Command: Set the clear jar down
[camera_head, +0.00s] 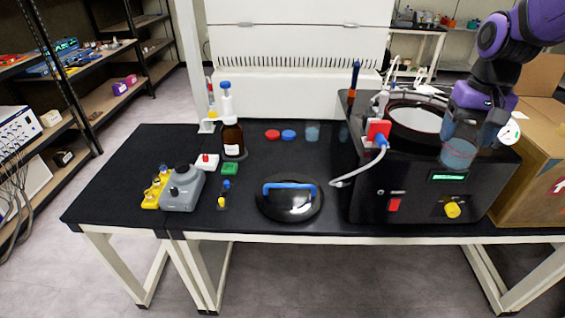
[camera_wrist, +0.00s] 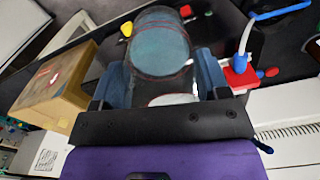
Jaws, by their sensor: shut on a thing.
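My gripper (camera_head: 462,128) is shut on the clear jar (camera_head: 458,153), a bluish see-through cylinder. In the head view the jar overlaps the front right part of the black freeze dryer (camera_head: 375,205), to the right of its round opening (camera_head: 415,122). I cannot tell how high it is held above the dryer top. In the wrist view the jar (camera_wrist: 160,48) sits between the two blue-grey fingers (camera_wrist: 160,82), its far end pointing away from the palm.
The black lid with blue handle (camera_head: 290,203) lies on the black table (camera_head: 130,165) left of the dryer. Another small clear jar (camera_head: 312,132) stands behind it, beside blue (camera_head: 289,134) and red (camera_head: 272,134) discs. A red valve (camera_head: 378,131) with a hose is near the opening. A cardboard box (camera_head: 540,150) stands right.

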